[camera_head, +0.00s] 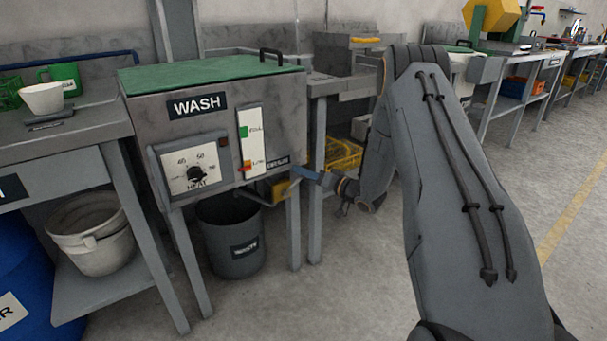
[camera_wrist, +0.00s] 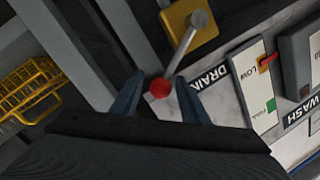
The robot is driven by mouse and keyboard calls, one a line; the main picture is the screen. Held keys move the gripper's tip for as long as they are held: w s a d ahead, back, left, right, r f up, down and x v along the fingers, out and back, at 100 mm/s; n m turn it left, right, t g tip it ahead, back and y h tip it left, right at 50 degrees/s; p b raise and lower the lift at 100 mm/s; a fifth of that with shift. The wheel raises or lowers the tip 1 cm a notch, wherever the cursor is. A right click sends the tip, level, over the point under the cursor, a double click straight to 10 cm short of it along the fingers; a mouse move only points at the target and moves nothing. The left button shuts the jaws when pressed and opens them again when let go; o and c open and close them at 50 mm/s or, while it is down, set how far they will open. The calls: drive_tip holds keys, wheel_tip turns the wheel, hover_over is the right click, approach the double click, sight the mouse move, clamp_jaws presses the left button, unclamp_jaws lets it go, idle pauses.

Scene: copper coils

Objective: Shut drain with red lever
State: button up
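The drain lever is a grey rod with a red ball end (camera_wrist: 160,88), on a yellow plate (camera_wrist: 182,35) beside the DRAIN label (camera_wrist: 208,80) in the wrist view. My gripper (camera_wrist: 159,80) is open, with its two blue fingers on either side of the red ball and gaps showing. I cannot tell how deep the ball sits between them. In the head view my gripper (camera_head: 300,172) is at the lower right corner of the grey WASH tank (camera_head: 215,130). The red ball is not clear there; part of the yellow plate (camera_head: 281,190) shows below the tank.
A dark bucket (camera_head: 230,240) stands on the floor under the tank. Table legs (camera_head: 317,205) stand close to my gripper. A yellow crate (camera_head: 343,155) sits on a low shelf behind. The floor in front of the tank is clear.

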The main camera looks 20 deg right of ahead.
drive_tip(key=p+v, duration=0.1)
drive_tip(key=v, duration=0.6)
drive_tip(key=shift+s+d+p, duration=0.2)
drive_tip(key=shift+s+p, duration=0.15)
